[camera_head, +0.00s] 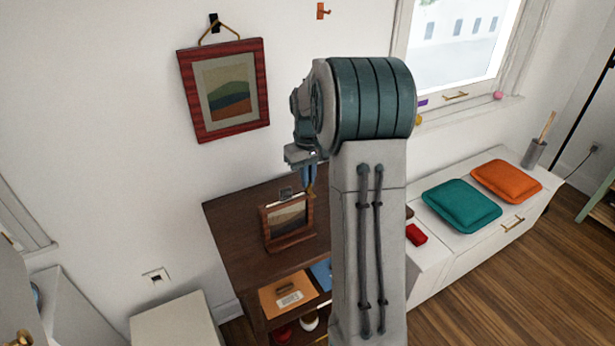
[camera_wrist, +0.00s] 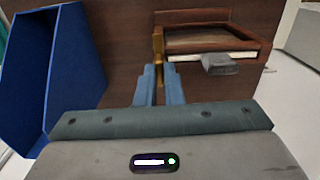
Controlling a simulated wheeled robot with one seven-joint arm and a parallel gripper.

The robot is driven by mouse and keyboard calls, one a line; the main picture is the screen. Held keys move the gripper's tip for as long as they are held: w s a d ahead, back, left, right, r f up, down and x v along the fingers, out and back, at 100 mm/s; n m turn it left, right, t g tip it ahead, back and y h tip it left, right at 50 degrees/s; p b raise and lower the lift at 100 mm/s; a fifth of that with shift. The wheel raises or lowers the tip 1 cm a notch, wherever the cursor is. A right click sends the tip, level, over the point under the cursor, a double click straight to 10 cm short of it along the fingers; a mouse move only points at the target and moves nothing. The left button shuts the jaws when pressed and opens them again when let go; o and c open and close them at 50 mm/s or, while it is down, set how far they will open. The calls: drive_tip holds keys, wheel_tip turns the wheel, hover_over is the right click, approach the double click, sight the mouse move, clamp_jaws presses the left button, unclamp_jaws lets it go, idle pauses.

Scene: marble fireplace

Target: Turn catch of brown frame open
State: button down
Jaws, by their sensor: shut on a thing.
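The brown frame (camera_head: 291,243) stands upright on the dark wooden cabinet, with a landscape picture in it. In the wrist view the frame (camera_wrist: 210,18) lies just ahead and to the right of my fingers. A narrow brass piece (camera_wrist: 158,43), apparently the catch, is at its left edge there. My gripper (camera_wrist: 160,72) has its blue fingers closed around the lower end of this brass piece. In the head view my gripper (camera_head: 308,185) is at the frame's upper right corner. A grey block (camera_wrist: 220,63) juts from the frame. The exact turn of the catch is hard to tell.
The cabinet top (camera_head: 235,218) is bare left of the frame. A blue open holder (camera_wrist: 65,60) stands left of my fingers in the wrist view. A red-framed picture (camera_head: 225,90) hangs on the wall. A white bench (camera_head: 425,255) with cushions is at right.

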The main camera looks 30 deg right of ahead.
drive_tip(key=c, duration=1.5)
unclamp_jaws()
drive_tip(key=shift+c, duration=0.2)
wheel_tip(320, 180, up, 14)
drive_tip(key=shift+f, duration=0.1)
